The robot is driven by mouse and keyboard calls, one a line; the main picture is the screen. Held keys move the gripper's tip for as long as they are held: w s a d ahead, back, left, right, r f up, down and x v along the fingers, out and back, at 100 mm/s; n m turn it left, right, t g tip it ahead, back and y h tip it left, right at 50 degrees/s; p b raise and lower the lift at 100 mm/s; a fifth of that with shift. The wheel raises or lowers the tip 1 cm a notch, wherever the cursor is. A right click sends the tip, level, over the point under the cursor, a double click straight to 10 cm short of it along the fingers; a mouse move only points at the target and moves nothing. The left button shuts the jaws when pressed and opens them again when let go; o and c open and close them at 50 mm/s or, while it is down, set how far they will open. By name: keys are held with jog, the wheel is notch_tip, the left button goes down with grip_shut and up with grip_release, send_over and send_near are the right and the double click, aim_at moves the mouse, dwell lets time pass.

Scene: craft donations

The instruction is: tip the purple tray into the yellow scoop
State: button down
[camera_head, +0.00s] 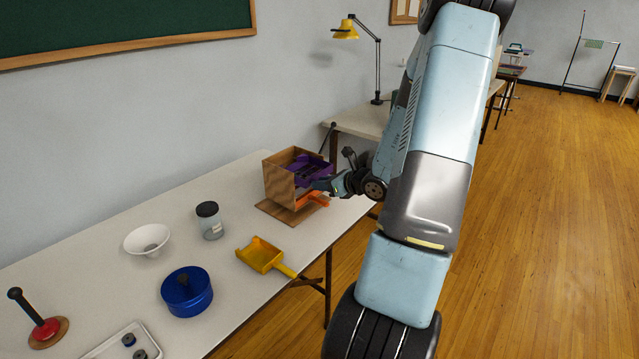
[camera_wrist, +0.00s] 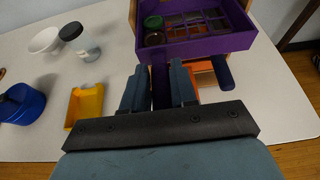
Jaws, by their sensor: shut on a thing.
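The purple tray (camera_head: 309,169) is at the open front of a wooden box on the table. In the wrist view the tray (camera_wrist: 208,45) has low walls and a dividing grid, with a green-topped round item and a dark reddish item in its left part. My gripper (camera_wrist: 161,88) is shut on the tray's purple handle, which shows between its fingers; in the head view my gripper (camera_head: 338,186) is beside the box. The yellow scoop (camera_head: 262,254) lies on the table nearer, its handle toward the table's edge; it also shows in the wrist view (camera_wrist: 85,106).
The wooden box (camera_head: 281,186) stands on a wooden board, with an orange piece (camera_head: 316,198) below the tray. A lidded jar (camera_head: 210,222), white bowl (camera_head: 148,240) and blue round container (camera_head: 187,292) stand left of the scoop.

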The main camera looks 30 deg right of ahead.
jog(key=s+d, duration=0.4)
jog(key=s, duration=0.7)
jog(key=shift+s, duration=0.3)
dwell(1.3)
jog(key=shift+s+d, duration=0.1)
